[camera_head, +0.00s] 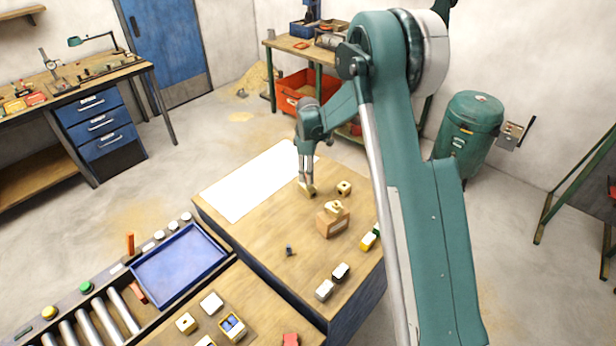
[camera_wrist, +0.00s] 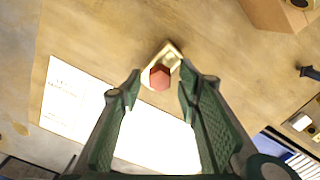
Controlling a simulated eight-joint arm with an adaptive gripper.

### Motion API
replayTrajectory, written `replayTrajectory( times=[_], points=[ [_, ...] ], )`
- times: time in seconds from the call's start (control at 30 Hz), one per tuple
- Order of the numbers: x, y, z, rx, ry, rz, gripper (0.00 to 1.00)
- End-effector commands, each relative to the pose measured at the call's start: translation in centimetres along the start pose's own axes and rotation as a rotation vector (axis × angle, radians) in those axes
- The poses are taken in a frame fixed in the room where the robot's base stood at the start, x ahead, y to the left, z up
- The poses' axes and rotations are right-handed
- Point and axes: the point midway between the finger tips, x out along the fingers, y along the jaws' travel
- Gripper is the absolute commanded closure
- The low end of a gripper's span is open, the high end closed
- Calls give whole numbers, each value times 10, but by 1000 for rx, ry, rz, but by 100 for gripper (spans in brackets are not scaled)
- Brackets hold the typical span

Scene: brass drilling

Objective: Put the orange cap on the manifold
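A red-orange hexagonal piece (camera_wrist: 160,77), which looks like the orange cap, shows between my fingers in the wrist view. It overlaps a small pale brass block (camera_wrist: 172,55); I cannot tell whether it sits on or above it. My gripper (camera_wrist: 162,76) has its two fingers spread on either side, with gaps visible. In the head view my gripper (camera_head: 306,184) points down at the brass block (camera_head: 307,191) on the wooden bench; the cap is not clear there. Another brass piece (camera_head: 334,207) rests on a wooden block (camera_head: 331,225). I cannot tell which brass piece is the manifold.
A brass cube with a hole (camera_head: 343,188) stands right of my gripper. A white sheet (camera_head: 262,178) lies to the left. A small dark part (camera_head: 289,250) and yellow (camera_head: 367,241) and white (camera_head: 324,290) pieces lie nearer. A blue tray (camera_head: 180,263) is at lower left.

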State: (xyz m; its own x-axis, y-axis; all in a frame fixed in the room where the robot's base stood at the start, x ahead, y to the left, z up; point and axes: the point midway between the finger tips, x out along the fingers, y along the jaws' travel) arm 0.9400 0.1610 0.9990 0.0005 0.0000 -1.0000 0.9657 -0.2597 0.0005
Motion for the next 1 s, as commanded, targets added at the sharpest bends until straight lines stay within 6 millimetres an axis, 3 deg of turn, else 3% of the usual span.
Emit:
replayTrajectory(
  times=[0.6, 1.0],
  points=[
    [-87, 0, 0, 0, 0, 0, 66],
    [-101, 0, 0, 0, 0, 0, 66]
  ],
)
